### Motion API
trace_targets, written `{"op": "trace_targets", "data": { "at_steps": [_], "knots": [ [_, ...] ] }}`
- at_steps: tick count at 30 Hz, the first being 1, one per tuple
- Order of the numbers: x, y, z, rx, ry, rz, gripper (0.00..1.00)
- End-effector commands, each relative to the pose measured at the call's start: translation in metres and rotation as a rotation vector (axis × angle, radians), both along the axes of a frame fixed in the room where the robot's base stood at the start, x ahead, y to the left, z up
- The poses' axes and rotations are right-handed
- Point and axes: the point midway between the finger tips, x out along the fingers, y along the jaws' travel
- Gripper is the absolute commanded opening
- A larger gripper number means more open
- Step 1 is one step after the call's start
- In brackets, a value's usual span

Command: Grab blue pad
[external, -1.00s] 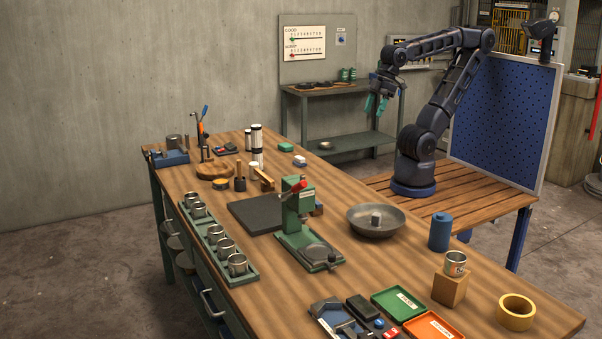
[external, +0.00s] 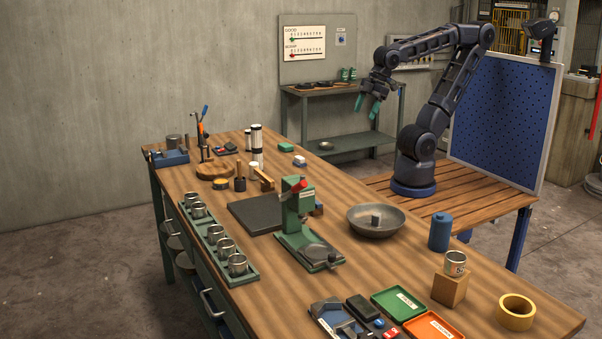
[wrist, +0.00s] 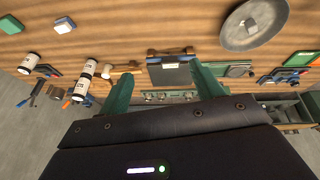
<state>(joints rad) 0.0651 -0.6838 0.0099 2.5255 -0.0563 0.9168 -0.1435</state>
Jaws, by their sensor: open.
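A small block with a white top and a blue side (wrist: 65,24) lies at the upper left of the wrist view; it looks like the blue pad. In the external view the small pale block (external: 299,160) lies on the far part of the wooden bench, beside a green block (external: 285,147). My gripper (external: 367,105) hangs in the air beyond the bench's far edge, well above and right of the pad. Its green fingers (wrist: 158,74) are apart, with nothing held between them. The pad is not between them.
White-and-black cylinders (external: 257,146) stand left of the pad. A wide grey bowl (external: 375,221), a green press (external: 298,212) and a blue canister (external: 439,231) stand nearer on the bench (external: 340,185). The bench surface right of the pad is fairly clear.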

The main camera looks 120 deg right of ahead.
Motion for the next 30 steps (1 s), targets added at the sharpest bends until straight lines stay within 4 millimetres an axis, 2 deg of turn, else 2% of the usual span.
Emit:
{"op": "trace_targets", "data": {
  "at_steps": [6, 15, 23, 30],
  "knots": [
    [0.039, -0.054, -0.022, -0.198, 0.092, 0.186, 0.65],
    [0.075, -0.136, -0.060, -0.408, 0.264, 0.497, 0.65],
    [0.092, -0.209, -0.103, -0.518, 0.424, 0.813, 0.65],
    [0.092, -0.275, -0.152, -0.560, 0.553, 1.128, 0.65]
  ]
}}
